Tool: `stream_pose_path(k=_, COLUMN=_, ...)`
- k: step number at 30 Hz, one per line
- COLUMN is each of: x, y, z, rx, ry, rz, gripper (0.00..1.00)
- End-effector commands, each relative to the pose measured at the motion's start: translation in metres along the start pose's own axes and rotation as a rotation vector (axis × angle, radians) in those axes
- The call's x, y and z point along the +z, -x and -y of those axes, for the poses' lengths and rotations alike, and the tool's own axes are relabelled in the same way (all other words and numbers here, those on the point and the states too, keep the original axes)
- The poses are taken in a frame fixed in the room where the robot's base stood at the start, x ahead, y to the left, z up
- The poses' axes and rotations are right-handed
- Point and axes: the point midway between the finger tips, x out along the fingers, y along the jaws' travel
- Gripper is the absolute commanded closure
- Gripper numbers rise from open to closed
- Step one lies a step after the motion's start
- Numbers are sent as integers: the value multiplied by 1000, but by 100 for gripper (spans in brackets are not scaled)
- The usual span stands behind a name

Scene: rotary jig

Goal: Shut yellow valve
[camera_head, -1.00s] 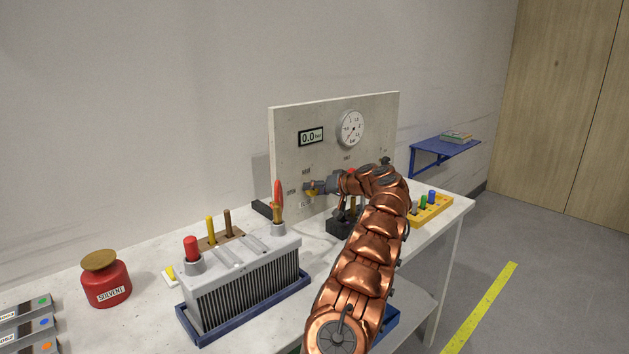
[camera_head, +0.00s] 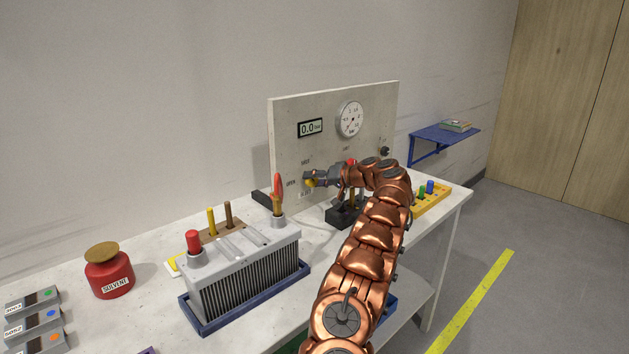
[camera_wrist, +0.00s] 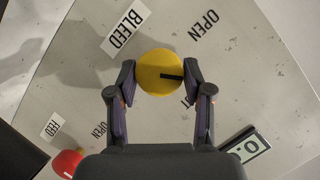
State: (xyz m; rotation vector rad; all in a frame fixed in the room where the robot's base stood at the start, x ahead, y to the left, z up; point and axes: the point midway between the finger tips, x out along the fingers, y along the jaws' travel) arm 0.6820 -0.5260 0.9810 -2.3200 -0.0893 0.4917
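The yellow valve (camera_wrist: 155,82) is a round knob with a black pointer line, on the grey panel (camera_head: 374,97). In the wrist view it sits between the two fingertips of my gripper (camera_wrist: 160,76), which appear to touch it on both sides. The pointer aims right, between the OPEN label (camera_wrist: 203,25) and a partly hidden label ending in "UT" (camera_wrist: 187,102). The BLEED label (camera_wrist: 125,29) is at upper left. In the head view my gripper (camera_head: 310,180) is at the panel's left part and partly covers the yellow valve.
A red knob (camera_wrist: 67,163) shows at lower left in the wrist view. The panel carries a dial gauge (camera_head: 350,119), a display (camera_head: 310,128) reading 0.0 and a black knob (camera_head: 385,151). A finned grey block (camera_head: 250,272) and a red solvent jar (camera_head: 108,274) stand on the bench.

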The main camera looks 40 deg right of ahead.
Motion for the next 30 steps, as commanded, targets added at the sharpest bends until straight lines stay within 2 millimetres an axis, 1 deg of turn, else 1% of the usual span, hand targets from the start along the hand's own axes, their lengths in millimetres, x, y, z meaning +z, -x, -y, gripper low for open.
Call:
stream_pose_path(k=1, x=0, y=0, z=0, rx=0, ry=0, rz=0, gripper=42)
stream_pose_path(k=5, x=0, y=0, z=0, rx=0, ry=0, rz=1, gripper=28)
stream_pose_path(k=14, x=1, y=0, z=0, rx=0, ry=0, rz=2, gripper=28)
stream_pose_path(k=17, x=0, y=5, z=0, rx=0, ry=1, rz=1, gripper=28)
stream_pose_path(k=22, x=-1, y=26, z=1, rx=-1, ry=1, rz=-2, gripper=28)
stream_pose_path(k=30, x=-2, y=80, z=0, rx=0, ry=2, rz=-3, gripper=28)
